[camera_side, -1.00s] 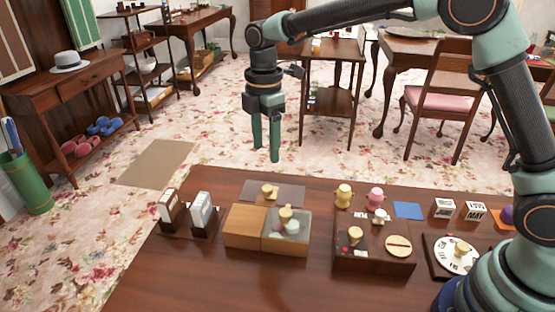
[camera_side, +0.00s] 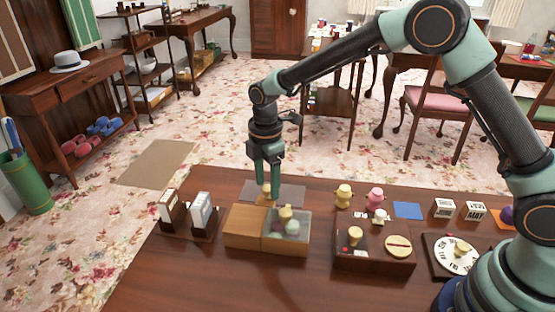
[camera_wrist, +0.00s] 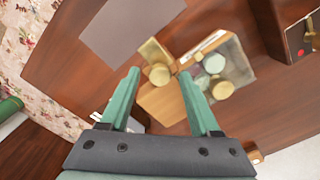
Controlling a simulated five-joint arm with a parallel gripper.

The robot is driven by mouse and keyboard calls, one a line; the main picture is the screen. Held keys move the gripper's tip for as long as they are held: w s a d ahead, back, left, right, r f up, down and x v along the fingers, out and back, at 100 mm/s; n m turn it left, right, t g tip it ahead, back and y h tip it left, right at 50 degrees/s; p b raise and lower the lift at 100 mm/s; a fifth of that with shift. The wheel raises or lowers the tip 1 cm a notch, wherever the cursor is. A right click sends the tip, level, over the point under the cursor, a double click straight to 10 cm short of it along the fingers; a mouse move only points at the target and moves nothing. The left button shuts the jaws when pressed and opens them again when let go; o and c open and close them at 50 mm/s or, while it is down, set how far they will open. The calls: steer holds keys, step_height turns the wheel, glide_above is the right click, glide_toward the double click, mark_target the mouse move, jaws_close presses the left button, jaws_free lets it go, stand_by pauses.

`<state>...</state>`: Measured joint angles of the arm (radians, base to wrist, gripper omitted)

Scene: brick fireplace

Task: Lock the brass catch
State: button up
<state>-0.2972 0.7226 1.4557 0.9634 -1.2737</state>
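The brass catch (camera_side: 267,190) has a round pale-yellow knob and stands by the grey mat behind the wooden box (camera_side: 246,226). In the wrist view the catch (camera_wrist: 158,73) shows its round knob and a flat brass bar. My gripper (camera_side: 265,182) is above and around the knob, fingers pointing down. In the wrist view my gripper (camera_wrist: 159,73) is open, with one finger on each side of the knob and visible gaps. Whether the fingers touch the catch cannot be told. The box's clear right part (camera_side: 287,240) holds rounded pale items and has a yellow knob.
A dark holder with white cards (camera_side: 203,215) stands left of the box. A dark control box (camera_side: 374,262) with knobs stands to the right, with yellow (camera_side: 343,195) and pink (camera_side: 375,198) figures behind it. The front table area is clear.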

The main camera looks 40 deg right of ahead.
jaws_close()
steer(key=shift+m, duration=0.4)
steer(key=m, duration=0.3)
steer(key=shift+r+m, duration=0.1)
steer(key=shift+m, duration=0.2)
steer(key=m, duration=0.4)
steer(key=shift+m, duration=0.3)
steer(key=m, duration=0.4)
steer(key=shift+m, duration=0.3)
steer(key=m, duration=0.4)
steer(key=shift+m, duration=0.3)
steer(key=shift+o, duration=0.6)
jaws_free()
